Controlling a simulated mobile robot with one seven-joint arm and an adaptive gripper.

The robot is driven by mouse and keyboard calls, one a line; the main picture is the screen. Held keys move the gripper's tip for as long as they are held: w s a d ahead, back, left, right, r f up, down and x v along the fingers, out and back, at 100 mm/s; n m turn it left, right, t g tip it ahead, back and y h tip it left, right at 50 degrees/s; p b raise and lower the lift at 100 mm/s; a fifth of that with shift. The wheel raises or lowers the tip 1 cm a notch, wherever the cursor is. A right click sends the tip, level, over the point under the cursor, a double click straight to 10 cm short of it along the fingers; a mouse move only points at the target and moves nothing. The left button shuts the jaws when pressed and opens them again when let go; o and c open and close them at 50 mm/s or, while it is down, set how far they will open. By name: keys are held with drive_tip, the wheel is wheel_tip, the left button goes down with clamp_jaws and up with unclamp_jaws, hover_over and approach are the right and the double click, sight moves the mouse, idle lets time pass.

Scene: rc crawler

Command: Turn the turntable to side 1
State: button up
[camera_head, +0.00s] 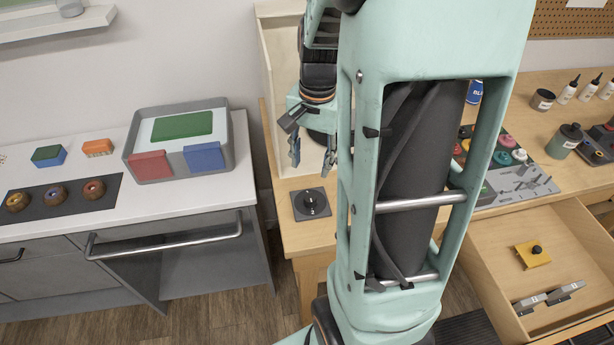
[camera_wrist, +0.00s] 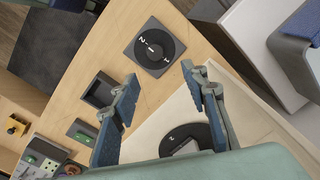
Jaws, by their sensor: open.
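A round black disc (camera_wrist: 187,138) with a white mark lies inside a light wooden booth, partly hidden behind my gripper; it looks like the turntable. A black square plate with a round dial (camera_wrist: 153,47), marked with white numerals including 1 and 2, sits on the wooden bench in front of the booth. The dial also shows in the head view (camera_head: 311,203). My gripper (camera_head: 312,166) points down above the bench, behind the dial in the head view. In the wrist view its fingers (camera_wrist: 158,75) are apart with nothing between them. I cannot tell which side the disc faces.
The booth wall (camera_head: 280,100) stands close to my gripper. A white counter (camera_head: 180,195) with a grey tray (camera_head: 228,150) is at the left. An open drawer (camera_head: 490,235) is at the right, below a bench with bottles (camera_head: 566,92).

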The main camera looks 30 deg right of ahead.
sight(311, 197)
wheel_tip(311, 197, down, 11)
drive_tip(key=shift+s+f, duration=0.15)
idle(0.4)
clamp_jaws()
idle(0.3)
